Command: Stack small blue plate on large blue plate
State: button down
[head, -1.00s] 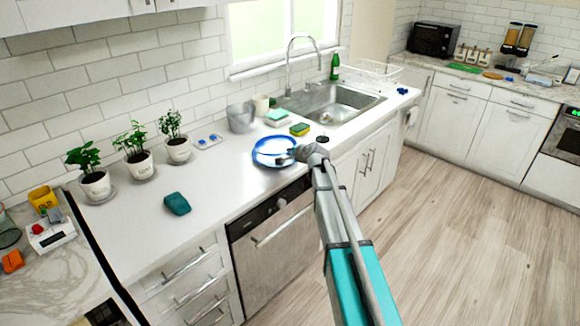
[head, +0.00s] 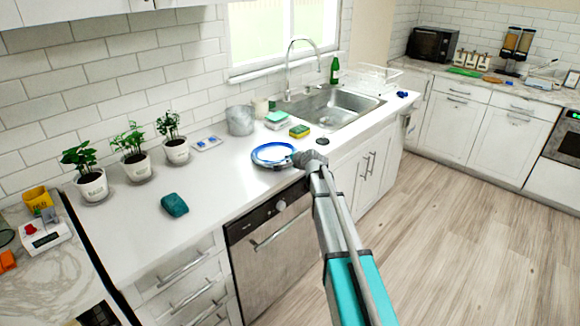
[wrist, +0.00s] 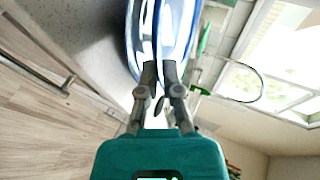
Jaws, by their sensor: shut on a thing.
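The small blue plate (wrist: 176,30), white with a blue rim, is held at its edge by my gripper (wrist: 159,74), which is shut on it. The large blue plate (wrist: 133,42) lies on the counter side of it in the wrist view, close alongside with a narrow gap visible near the fingers. In the head view the two overlap as one blue-ringed round shape (head: 273,153) on the counter in front of the sink, and my gripper (head: 297,159) is at its right edge. I cannot tell whether the plates touch farther from the fingers.
The white counter (head: 225,185) is clear to the left of the plates. A sponge (head: 299,131) and a grey bucket (head: 240,120) stand behind them, with the sink (head: 335,108) beyond. A teal cloth (head: 174,205) and several potted plants are at left. The counter's front edge is near.

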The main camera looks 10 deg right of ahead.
jog(key=shift+f+b, duration=0.3)
jog(key=shift+f, duration=0.25)
jog(key=shift+f+b, duration=0.4)
jog(key=shift+f, duration=0.05)
jog(key=c, duration=0.8)
grip_release()
jog(key=shift+r, duration=0.2)
jog(key=shift+r+p, duration=0.35)
jog(key=shift+p, duration=0.2)
jog(key=p+v, duration=0.5)
jog(key=v, duration=0.7)
jog(key=shift+f, duration=0.1)
